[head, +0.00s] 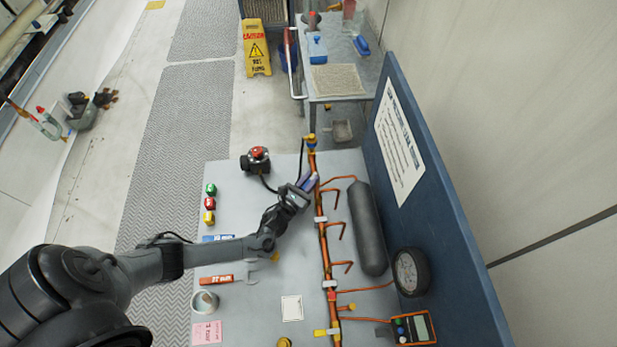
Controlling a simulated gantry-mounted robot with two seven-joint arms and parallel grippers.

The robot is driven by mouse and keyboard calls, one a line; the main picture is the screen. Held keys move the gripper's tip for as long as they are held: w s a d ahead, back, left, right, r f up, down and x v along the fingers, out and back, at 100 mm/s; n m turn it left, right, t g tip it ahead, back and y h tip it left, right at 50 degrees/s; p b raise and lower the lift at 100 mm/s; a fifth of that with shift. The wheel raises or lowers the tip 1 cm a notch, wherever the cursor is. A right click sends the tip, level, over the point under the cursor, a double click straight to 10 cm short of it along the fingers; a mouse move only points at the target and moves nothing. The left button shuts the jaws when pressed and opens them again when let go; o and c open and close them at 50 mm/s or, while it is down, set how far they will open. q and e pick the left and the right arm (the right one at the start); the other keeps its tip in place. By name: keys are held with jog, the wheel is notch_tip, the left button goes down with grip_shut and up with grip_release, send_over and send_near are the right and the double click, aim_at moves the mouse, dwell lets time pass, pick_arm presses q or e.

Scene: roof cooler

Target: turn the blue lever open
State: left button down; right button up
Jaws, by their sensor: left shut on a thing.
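The blue lever (311,181) shows as a small blue-violet piece on the upper part of the copper pipe (324,240), which runs along the grey bench. My left gripper (305,185) reaches in from the left and is shut on the lever. The fingers cover most of the lever, so its exact angle is hard to tell. My right gripper is not in view.
A grey cylinder (367,230) and a round gauge (410,272) stand right of the pipe, before a blue back panel (440,210). A red-topped black device (256,160) sits upper left.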

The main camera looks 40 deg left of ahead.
pick_arm(q)
jog(key=shift+d+n+y, duration=0.1)
jog(key=shift+n+y, duration=0.3)
jog(key=shift+y, duration=0.2)
jog(key=c, duration=1)
grip_release()
jog(key=shift+c, duration=0.2)
jog(key=s, duration=0.3)
jog(key=s+d+p, duration=0.1)
jog(key=s, duration=0.3)
jog(key=s+d, duration=0.1)
jog(key=s, duration=0.2)
jog(key=shift+s, duration=0.3)
jog(key=shift+c, duration=0.4)
